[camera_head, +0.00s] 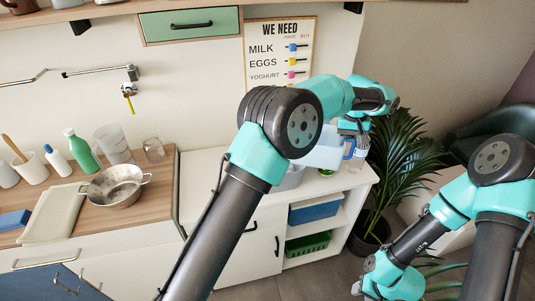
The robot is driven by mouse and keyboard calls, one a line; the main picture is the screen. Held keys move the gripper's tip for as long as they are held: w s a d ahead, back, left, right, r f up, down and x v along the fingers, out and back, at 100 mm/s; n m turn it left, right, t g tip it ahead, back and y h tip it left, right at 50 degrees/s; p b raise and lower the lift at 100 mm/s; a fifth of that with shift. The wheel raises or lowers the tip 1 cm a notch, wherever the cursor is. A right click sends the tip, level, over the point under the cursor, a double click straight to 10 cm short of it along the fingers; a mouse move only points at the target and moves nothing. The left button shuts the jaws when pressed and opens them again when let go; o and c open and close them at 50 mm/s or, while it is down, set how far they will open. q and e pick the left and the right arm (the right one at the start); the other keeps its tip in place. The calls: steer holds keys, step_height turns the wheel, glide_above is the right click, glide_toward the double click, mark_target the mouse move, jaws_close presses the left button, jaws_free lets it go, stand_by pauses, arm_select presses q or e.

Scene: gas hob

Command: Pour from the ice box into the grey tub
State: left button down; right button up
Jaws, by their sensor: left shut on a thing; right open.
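The ice box (322,152) is a pale blue, see-through box above the white counter at the right. My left gripper (356,149) is shut on it at its right side. The grey tub (292,178) stands on the counter below and left of the ice box, largely hidden behind my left arm. The contents of both cannot be made out. My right gripper (362,288) is low at the bottom of the view, open and empty, away from the counter.
A small green item (326,172) lies on the counter near the tub. A blue bin (315,210) and a green basket (307,243) sit on shelves below. A potted plant (398,155) stands to the right. A metal colander (117,186) is on the left counter.

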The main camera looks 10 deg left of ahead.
arm_select(q)
steer(key=shift+r, duration=1.55)
stand_by(0.4)
